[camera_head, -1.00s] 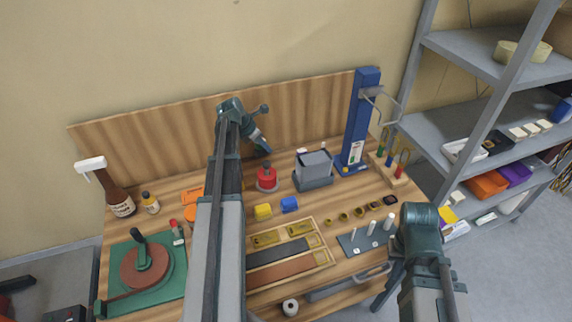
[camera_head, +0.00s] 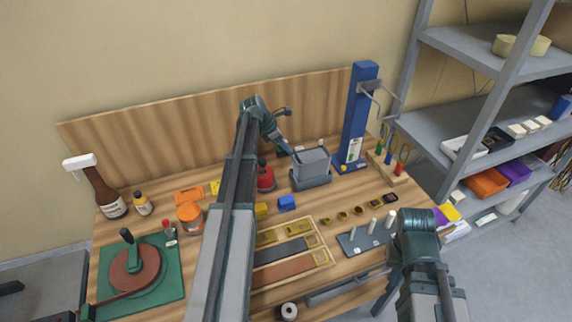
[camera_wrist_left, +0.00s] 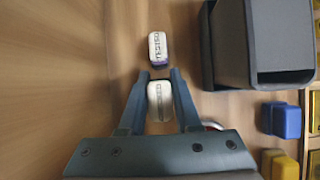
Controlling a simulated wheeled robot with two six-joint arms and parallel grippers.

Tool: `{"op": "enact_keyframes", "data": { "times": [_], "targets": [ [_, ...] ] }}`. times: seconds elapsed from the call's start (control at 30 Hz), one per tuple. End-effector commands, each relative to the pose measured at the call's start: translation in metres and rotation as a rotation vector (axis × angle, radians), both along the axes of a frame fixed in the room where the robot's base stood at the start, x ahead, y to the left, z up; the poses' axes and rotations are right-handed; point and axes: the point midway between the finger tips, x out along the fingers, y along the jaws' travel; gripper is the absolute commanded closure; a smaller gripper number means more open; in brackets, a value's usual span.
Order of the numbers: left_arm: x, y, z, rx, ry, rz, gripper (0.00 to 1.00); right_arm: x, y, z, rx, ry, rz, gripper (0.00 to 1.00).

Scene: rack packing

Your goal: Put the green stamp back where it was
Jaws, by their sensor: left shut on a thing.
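My left gripper (camera_wrist_left: 158,82) is shut on a stamp (camera_wrist_left: 160,104) with a pale top and dark lettering, held between the fingers. Its lower part is hidden, so I cannot see a green colour. A second pale stamp (camera_wrist_left: 156,48) with a purple edge stands just beyond the fingertips. In the head view my left gripper (camera_head: 292,151) is at the back of the bench, close to the left of the grey box (camera_head: 311,164). My right arm is at the lower right of the head view; its fingers do not show.
The grey box (camera_wrist_left: 208,50) stands close on the right of the fingers. Blue (camera_head: 287,203) and yellow (camera_head: 262,209) blocks lie in front of it. A red container (camera_head: 265,178) is left of it. A blue post (camera_head: 358,115) rises to the right.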

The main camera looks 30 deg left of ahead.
Motion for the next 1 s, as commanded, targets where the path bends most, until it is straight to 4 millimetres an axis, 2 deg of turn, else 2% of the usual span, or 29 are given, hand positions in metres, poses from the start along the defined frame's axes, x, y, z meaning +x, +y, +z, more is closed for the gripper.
{"op": "enact_keyframes", "data": {
  "times": [0.03, 0.27, 0.6, 1.0],
  "targets": [
    [0.0, 0.0, -0.01, 0.0, 0.0, 0.0, 1.0, 0.0, 0.0, -0.01, 0.0, 0.0, 0.0, 1.0],
    [0.0, 0.0, -0.011, 0.0, 0.0, 0.001, 1.0, 0.0, 0.0, -0.011, 0.0, 0.0, 0.0, 1.0],
    [0.0, 0.0, -0.048, 0.0, 0.0, 0.001, 1.0, 0.0, 0.0, -0.048, 0.0, 0.0, 0.0, 1.0],
    [0.0, 0.0, -0.049, 0.0, 0.0, 0.001, 1.0, 0.0, 0.0, -0.049, 0.0, 0.0, 0.0, 1.0]
  ]
}}
